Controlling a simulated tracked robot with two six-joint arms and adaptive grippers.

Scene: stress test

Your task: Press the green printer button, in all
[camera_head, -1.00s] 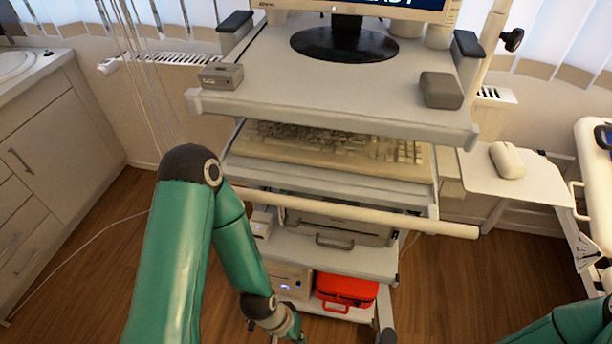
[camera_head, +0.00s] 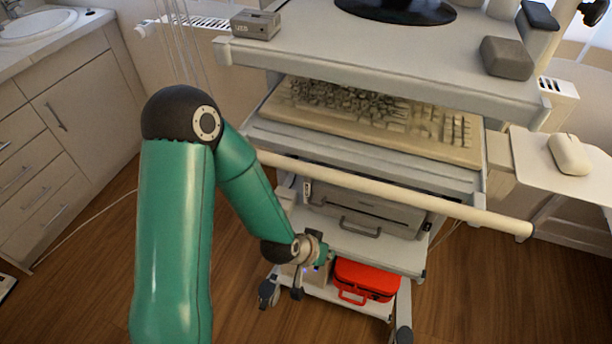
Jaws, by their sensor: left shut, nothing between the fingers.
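The likely printer (camera_head: 375,211) is a grey unit with a front handle, on the cart's middle shelf under the keyboard tray. No green button can be made out on it. My left arm reaches down from the left. My left gripper (camera_head: 322,256) is shut and empty, at the left front of the cart, just below the middle shelf's level and left of the red case. It is small and dark here, and it partly hides a pale box on the bottom shelf. I cannot tell whether it touches anything. My right gripper is not in view.
A white push bar (camera_head: 400,194) crosses the cart's front above my left gripper. A red case (camera_head: 366,279) sits on the bottom shelf. A keyboard (camera_head: 375,118) lies on the tray, and a mouse (camera_head: 569,154) rests on a side platform.

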